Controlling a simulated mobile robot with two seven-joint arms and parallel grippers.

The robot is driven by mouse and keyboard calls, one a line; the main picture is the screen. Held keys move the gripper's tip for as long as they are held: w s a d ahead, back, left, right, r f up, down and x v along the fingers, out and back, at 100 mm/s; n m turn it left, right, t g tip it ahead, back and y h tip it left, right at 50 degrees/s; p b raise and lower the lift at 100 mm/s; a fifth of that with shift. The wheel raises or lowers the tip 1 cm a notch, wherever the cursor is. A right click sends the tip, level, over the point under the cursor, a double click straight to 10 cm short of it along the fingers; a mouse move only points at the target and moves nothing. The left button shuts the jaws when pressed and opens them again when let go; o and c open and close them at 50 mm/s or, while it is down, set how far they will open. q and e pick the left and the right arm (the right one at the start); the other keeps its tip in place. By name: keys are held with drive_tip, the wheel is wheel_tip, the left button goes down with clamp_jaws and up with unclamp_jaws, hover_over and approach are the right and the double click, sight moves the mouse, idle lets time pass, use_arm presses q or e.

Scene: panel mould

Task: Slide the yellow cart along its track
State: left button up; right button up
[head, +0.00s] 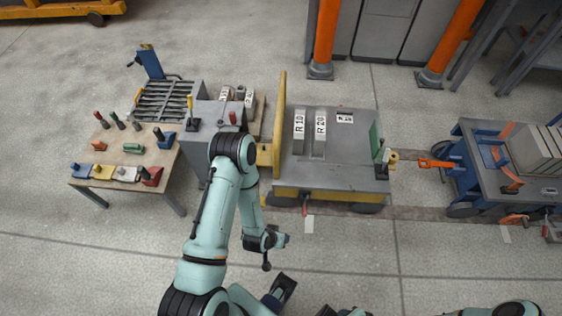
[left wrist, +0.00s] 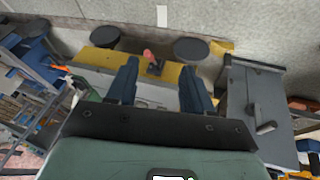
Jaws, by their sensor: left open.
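The yellow cart (head: 335,176) stands on its track in the middle of the head view. It has a grey top, a yellow base, a tall yellow board at its left end and a green plate at its right end. A red-tipped lever (head: 305,206) sticks out of its near side. In the left wrist view the cart's yellow side (left wrist: 90,56) and the lever (left wrist: 150,57) appear upside down. My left gripper (left wrist: 159,68) is open and empty, with its fingers pointing toward the cart's near side and the lever visible between them, apparently apart from it.
A grey block station (head: 212,113) stands left of the cart, beside a wooden table (head: 105,147) with tools. A blue cart (head: 478,165) with an orange hitch (head: 437,163) stands to the right. Orange posts (head: 327,35) rise behind. The floor in front is clear, with a white mark (head: 309,224).

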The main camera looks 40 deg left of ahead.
use_arm(q)
drive_tip(key=w+a+f+t+y+b, duration=0.3)
drive_tip(key=w+a+t+b, duration=0.2)
drive_tip(key=w+a, duration=0.3)
drive_tip(key=t+y+b, duration=0.4)
drive_tip(key=t+b, duration=0.2)
drive_tip(key=t, duration=0.1)
approach(275, 159)
drive_tip(key=b+x, duration=0.1)
drive_tip(key=x, duration=0.6)
drive_tip(key=shift+d+b, duration=0.1)
drive_tip(key=shift+b, duration=0.2)
drive_tip(key=x, duration=0.3)
drive_tip(key=shift+w+b, duration=0.25)
drive_tip(key=shift+b, duration=0.15)
drive_tip(key=shift+w+a+r, duration=0.1)
drive_tip(key=shift+w+a, duration=0.2)
drive_tip(key=shift+w, duration=0.15)
use_arm(e)
drive_tip(key=w+d+f+t, duration=0.1)
drive_tip(key=w+d+f, duration=0.1)
drive_tip(key=f, duration=0.6)
drive_tip(key=w+d+f+m+t+h, duration=0.1)
drive_tip(key=w+d+f, duration=0.1)
drive_tip(key=w+f, duration=0.3)
wheel_tip(275, 159, down, 4)
drive_tip(key=shift+d+r+h, duration=0.2)
drive_tip(key=shift+d+h, duration=0.1)
use_arm(q)
clamp_jaws()
